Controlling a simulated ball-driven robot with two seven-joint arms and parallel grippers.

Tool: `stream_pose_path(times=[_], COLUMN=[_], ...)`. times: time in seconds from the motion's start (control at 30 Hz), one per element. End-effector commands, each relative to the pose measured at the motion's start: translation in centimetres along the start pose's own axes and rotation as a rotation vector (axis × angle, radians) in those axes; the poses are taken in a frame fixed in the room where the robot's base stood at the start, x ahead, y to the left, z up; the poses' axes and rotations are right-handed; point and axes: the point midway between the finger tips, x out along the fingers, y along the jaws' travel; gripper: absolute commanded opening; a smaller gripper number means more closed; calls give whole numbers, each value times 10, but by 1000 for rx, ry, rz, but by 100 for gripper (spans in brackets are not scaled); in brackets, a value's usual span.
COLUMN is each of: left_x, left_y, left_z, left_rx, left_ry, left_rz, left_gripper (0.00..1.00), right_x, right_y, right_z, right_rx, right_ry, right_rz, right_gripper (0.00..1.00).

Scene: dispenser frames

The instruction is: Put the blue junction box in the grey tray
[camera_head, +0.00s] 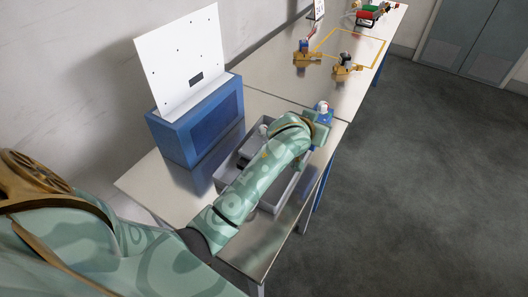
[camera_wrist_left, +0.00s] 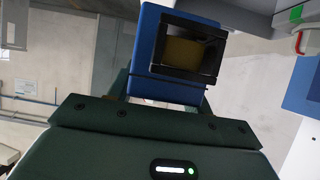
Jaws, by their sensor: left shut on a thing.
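My left gripper (camera_head: 319,116) is shut on the blue junction box (camera_head: 324,106), beyond the far right end of the grey tray. In the left wrist view the blue junction box (camera_wrist_left: 146,45) fills the space past the dark green gripper body, with a black-framed opening showing a tan inside. The grey tray (camera_head: 285,193) lies on the metal table, and my left forearm covers much of it. A small white item (camera_head: 263,129) and a dark item show at its far left part. My right gripper is not in view.
A blue box-shaped stand (camera_head: 180,150) with an upright white panel (camera_head: 185,60) is left of the tray. Farther along the table (camera_head: 285,90) are two yellow-brown fixtures (camera_head: 306,56) (camera_head: 346,69) and a yellow outline. Open floor lies to the right.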

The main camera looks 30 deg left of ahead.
Motion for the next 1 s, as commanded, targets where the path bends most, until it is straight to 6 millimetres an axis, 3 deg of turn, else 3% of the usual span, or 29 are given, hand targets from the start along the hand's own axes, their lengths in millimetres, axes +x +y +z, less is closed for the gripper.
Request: stream_pose_path(times=[0.03,0.13,0.23,0.33,0.67,0.8,1.0], left_x=[16,41,54,56,6,4,1], left_y=[3,5,7,4,-34,-44,-50], left_z=[-22,-49,-65,-65,9,47,66], left_rx=[-5,-10,-14,-14,-11,-13,-14], left_ry=[5,3,2,-1,-4,-5,-2], left_rz=[-1,-4,-4,-6,-6,-5,-5], left_gripper=[21,21,21,21,21,21,21], right_x=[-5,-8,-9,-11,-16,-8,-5], right_y=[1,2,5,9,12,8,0], right_z=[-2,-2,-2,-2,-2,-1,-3], right_rx=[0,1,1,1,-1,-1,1], right_ry=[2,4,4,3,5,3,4], right_rz=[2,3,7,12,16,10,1], right_gripper=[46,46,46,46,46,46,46])
